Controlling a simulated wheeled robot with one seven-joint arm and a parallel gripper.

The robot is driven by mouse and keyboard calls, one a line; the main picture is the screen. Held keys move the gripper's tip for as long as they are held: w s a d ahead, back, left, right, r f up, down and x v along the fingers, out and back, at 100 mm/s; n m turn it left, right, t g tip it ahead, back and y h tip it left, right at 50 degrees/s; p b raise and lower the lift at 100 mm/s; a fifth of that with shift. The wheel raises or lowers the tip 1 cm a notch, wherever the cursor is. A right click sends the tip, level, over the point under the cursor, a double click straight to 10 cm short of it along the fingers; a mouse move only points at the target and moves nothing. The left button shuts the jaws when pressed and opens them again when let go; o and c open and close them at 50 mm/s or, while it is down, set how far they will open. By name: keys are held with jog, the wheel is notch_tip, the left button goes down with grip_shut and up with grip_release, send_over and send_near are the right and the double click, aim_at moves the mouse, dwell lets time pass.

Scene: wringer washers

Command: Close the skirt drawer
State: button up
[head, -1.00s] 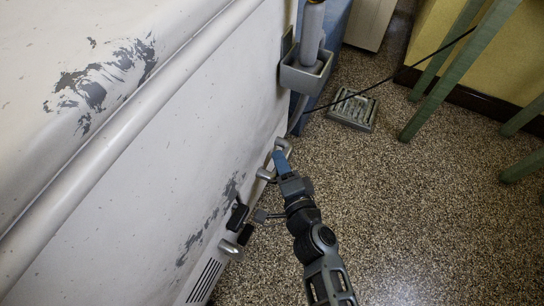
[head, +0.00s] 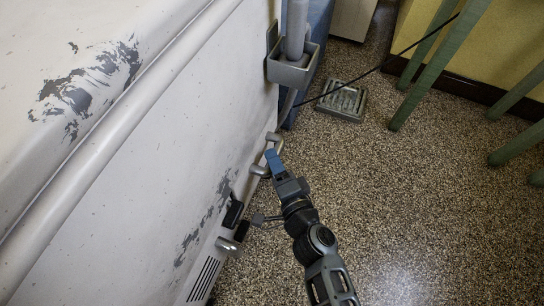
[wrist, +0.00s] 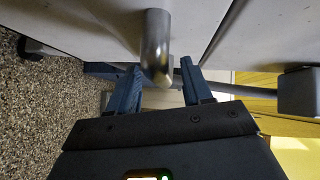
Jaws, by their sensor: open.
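The white washer body (head: 150,130) with chipped enamel fills the left of the head view. Low on its side is a grey metal handle (head: 260,171), with a second rounded grip (head: 274,137) just beyond it. My gripper (head: 272,158) is at these grips, its blue fingers open. In the wrist view a rounded metal handle post (wrist: 156,50) projects from a white panel (wrist: 95,22), in line with the gap between my fingers (wrist: 160,88). I cannot tell whether the fingers touch it. The drawer's edges are mostly hidden in the head view, so how far it stands out is unclear.
Another grip (head: 228,244) and a black vent (head: 203,278) are nearer on the washer. A grey bracket with a pipe (head: 293,68) sticks out beyond. A floor drain (head: 342,102), black cord and green legs (head: 437,70) stand right. Speckled floor (head: 400,220) is clear.

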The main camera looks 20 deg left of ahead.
jog(key=v, duration=0.5)
jog(key=shift+s+d+r, duration=0.1)
jog(key=shift+s+d, duration=0.05)
jog(key=shift+s, duration=0.15)
jog(key=s+d+r+n+t+h, duration=0.1)
jog(key=s+d+h, duration=0.2)
jog(key=s+d, duration=0.55)
jog(key=s+d+r+n+h, duration=0.15)
jog(key=s+d+h, duration=0.35)
jog(key=d, duration=0.7)
jog(key=s+d+r+n+t+h, duration=0.1)
jog(key=s+d+r+n, duration=0.1)
jog(key=s+d+r, duration=0.5)
jog(key=s+d+r+n+h+p, duration=0.1)
jog(key=s+r+n, duration=0.15)
jog(key=r, duration=0.35)
jog(key=s+r+n+h+p, duration=0.1)
jog(key=s+r, duration=0.3)
jog(key=r, duration=0.3)
notch_tip(320, 180, up, 27)
jog(key=p, duration=2.7)
jog(key=shift+t, duration=0.4)
